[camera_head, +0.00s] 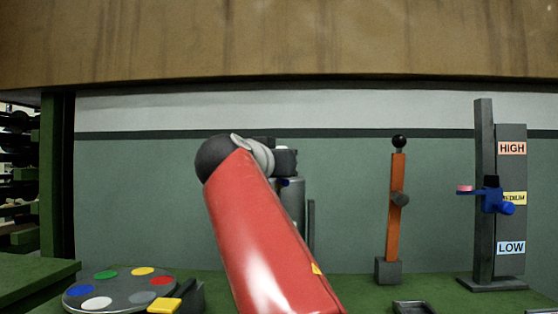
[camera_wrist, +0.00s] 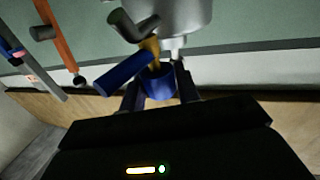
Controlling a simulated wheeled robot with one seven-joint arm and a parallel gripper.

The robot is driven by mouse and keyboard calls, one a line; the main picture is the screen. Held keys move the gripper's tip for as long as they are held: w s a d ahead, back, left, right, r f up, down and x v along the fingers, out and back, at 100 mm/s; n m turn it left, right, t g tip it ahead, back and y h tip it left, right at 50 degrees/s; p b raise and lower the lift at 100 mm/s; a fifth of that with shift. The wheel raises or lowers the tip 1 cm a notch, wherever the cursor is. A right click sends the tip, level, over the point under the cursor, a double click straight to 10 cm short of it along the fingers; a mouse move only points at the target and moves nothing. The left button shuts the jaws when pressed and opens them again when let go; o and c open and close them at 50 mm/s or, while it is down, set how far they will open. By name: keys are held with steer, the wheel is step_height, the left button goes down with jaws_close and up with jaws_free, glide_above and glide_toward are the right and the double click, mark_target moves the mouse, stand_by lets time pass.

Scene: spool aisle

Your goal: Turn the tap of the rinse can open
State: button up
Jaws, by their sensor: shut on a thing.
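The rinse can (camera_head: 293,205) is a grey cylinder behind my red arm in the head view, which hides much of it. Its grey underside (camera_wrist: 175,15) shows at the top of the wrist view, with a brass-yellow tap stem (camera_wrist: 150,48) beside it. A blue bar (camera_wrist: 125,73) slants away from the stem, and a blue rounded tap part (camera_wrist: 158,85) sits between my fingers. My gripper (camera_wrist: 160,90) is shut on that blue part. In the head view, a small blue bit shows near the can's top; my fingertips cannot be made out there.
A disc with coloured spots (camera_head: 118,288) and a yellow block (camera_head: 164,305) are at the lower left. An orange post (camera_head: 396,205) and a HIGH/MEDIUM/LOW gauge (camera_head: 511,230) stand to the right. A wooden beam (camera_head: 280,40) spans above.

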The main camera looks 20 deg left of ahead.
steer(key=shift+f+m+h, duration=0.1)
steer(key=shift+m+h, duration=0.3)
steer(key=shift+h, duration=0.2)
steer(key=o, duration=1)
steer(key=shift+c, duration=0.2)
steer(key=s+b, duration=0.2)
steer(key=s, duration=0.5)
steer(key=shift+s+a+b, duration=0.35)
steer(key=shift+a, duration=0.1)
